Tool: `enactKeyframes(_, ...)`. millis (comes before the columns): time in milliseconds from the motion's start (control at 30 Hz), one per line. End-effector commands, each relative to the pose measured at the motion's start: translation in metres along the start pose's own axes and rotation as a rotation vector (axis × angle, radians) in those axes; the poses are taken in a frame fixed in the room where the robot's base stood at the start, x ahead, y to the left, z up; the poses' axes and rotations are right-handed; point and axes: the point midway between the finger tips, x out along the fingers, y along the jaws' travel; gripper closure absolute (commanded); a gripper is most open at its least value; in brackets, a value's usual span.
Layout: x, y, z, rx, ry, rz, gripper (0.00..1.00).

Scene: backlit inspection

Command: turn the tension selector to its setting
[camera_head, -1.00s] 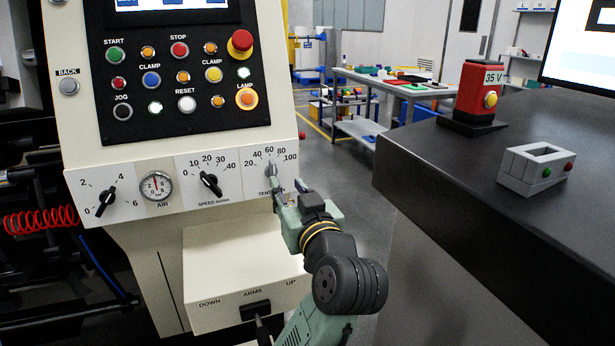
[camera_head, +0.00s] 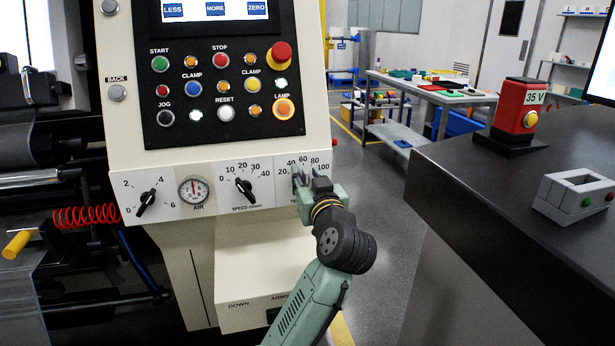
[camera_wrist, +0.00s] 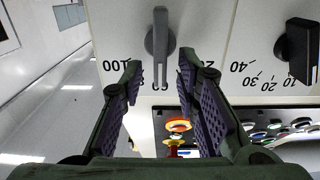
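The tension selector (camera_wrist: 159,40) is a grey pointer knob on a white scale plate, seen upside down in the wrist view. Its narrow end points at the middle of the printed scale, between the marks on either side. My gripper (camera_wrist: 158,64) is open, with one finger on each side of the knob's narrow end and gaps visible. In the head view, my gripper (camera_head: 304,180) is up against the tension dial at the right end of the panel strip. It hides most of the knob and the TENSION label there.
The speed selector (camera_head: 244,189), the air gauge (camera_head: 193,190) and another black knob (camera_head: 147,200) are to the left. Push buttons and a red emergency stop (camera_head: 279,54) are above. A dark counter (camera_head: 480,200) stands to the right, with a floor gap between.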

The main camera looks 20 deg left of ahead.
Motion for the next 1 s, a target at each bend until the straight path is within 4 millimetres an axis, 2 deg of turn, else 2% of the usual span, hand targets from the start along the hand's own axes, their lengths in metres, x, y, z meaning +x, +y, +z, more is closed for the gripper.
enactKeyframes(67, -0.0001, -0.0001, 0.0000, 0.000, 0.000, 0.000, 0.72)
enactKeyframes(500, -0.0003, -0.0002, -0.0001, 0.000, 0.000, 0.000, 1.00)
enactKeyframes(1000, -0.0003, 0.0006, 0.0008, 0.023, -0.001, 0.000, 1.00)
